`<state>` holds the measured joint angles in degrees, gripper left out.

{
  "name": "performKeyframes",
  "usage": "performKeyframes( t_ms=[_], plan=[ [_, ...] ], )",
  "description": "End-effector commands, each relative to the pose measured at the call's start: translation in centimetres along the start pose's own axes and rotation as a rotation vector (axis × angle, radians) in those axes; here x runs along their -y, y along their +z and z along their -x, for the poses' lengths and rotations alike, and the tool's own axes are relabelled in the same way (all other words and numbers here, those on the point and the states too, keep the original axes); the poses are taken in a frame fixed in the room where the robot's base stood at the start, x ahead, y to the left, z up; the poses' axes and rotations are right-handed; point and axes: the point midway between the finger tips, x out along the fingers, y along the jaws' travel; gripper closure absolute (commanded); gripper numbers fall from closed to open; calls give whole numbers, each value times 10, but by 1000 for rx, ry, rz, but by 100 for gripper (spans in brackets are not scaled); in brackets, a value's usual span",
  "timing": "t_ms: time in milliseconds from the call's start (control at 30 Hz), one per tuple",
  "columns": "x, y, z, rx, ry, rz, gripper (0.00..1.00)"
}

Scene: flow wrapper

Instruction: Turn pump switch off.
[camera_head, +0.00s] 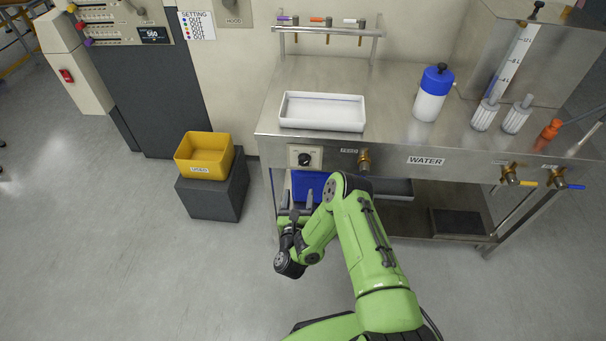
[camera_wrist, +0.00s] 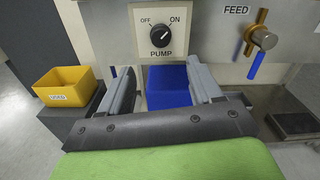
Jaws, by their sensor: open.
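The pump switch is a round black knob (camera_wrist: 160,37) on a pale plate marked OFF at upper left, ON at upper right and PUMP below. A light mark on the knob seems to lean towards ON, but it is small. In the head view the knob (camera_head: 304,159) is on the steel bench's front panel, left of FEED. My gripper (camera_head: 296,201) is in front of and below the panel. In the wrist view my gripper (camera_wrist: 160,68) is open and empty, its fingers reaching up below the knob, apart from it.
A FEED valve (camera_wrist: 262,38) with a blue handle is right of the switch. A blue bin (camera_wrist: 168,87) is under the bench. A yellow bin (camera_head: 205,155) stands on a dark block at the left. A white tray (camera_head: 322,112) lies on the bench top. Floor left of my arm is clear.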

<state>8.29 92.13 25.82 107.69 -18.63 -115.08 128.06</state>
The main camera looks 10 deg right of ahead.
Motion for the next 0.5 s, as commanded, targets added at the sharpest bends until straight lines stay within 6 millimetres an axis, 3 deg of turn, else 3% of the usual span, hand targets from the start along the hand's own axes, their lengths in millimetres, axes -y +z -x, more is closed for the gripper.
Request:
performKeyframes(
  t_ms=[33, 300, 500],
  plan=[
    [0, -7, -2, 1, -1, 2, 36],
    [0, -4, -30, 5, 0, 4, 36],
    [4, -2, -84, 1, -9, -2, 36]
  ],
)
